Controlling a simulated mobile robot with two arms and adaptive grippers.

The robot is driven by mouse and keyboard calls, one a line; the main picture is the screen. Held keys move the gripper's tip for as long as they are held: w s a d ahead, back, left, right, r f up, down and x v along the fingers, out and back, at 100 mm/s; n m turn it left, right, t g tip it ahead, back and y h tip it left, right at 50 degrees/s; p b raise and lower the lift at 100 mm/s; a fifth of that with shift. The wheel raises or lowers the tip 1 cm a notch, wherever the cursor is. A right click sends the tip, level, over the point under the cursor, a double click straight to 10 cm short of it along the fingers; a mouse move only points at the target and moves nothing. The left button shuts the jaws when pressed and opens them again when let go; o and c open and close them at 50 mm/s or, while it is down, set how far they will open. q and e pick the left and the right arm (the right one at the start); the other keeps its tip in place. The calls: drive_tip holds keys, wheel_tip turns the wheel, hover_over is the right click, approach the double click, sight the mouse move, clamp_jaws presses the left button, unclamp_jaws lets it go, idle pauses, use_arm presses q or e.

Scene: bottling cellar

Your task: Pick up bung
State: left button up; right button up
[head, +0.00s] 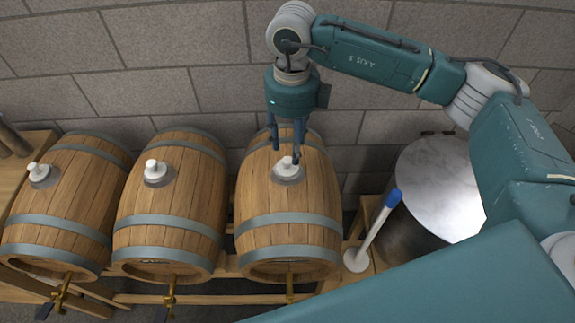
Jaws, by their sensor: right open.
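A white bung (286,164) sits on top of the right barrel (290,215), in a dark ring. My right gripper (285,152) points down at this bung with its fingers open; one finger partly overlaps the bung in the picture. I cannot tell whether the fingers touch it. A second white bung (155,168) sits on the middle barrel (172,200), and a third white bung (38,170) on the left barrel (70,205). My left gripper does not show.
The barrels lie side by side on a wooden rack (205,299), with brass taps at their fronts. A white rod with a blue top (377,225) stands right of the right barrel, beside a round metal vessel (443,190). A stone block wall (160,45) stands behind.

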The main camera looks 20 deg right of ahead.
sight(287, 160)
drive_tip(key=f+p, duration=0.1)
drive_tip(key=f, duration=0.2)
drive_tip(key=f+p, duration=0.1)
drive_tip(key=shift+w+a+f+p, duration=0.25)
drive_tip(key=shift+w+a+p, duration=0.1)
drive_tip(key=shift+f, duration=0.35)
drive_tip(key=shift+c, duration=0.8)
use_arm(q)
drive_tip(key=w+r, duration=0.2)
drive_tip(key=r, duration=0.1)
use_arm(e)
clamp_jaws()
